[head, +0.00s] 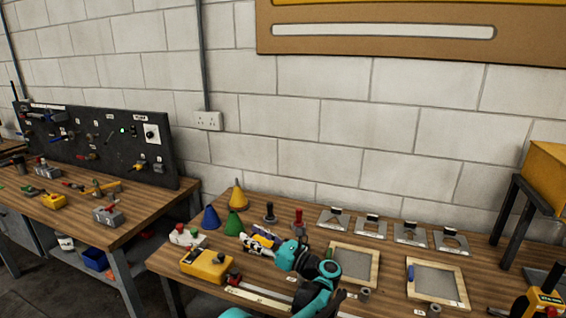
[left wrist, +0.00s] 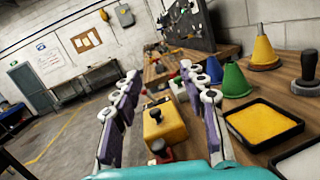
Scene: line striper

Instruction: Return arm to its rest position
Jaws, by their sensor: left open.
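My left arm is teal and reaches in from the bottom of the head view over the right workbench (head: 390,300). Its gripper (head: 257,242) points left above the bench, close to the coloured cones. In the left wrist view the two purple-padded fingers of the gripper (left wrist: 160,80) are wide apart with nothing held between them. My right gripper is not in view.
A yellow cone (head: 237,195), green cone (head: 233,224) and blue cone (head: 210,217) stand near the gripper. Framed panels (head: 436,308) and metal plates (head: 450,240) lie to the right. A second bench (head: 150,205) stands left across a gap.

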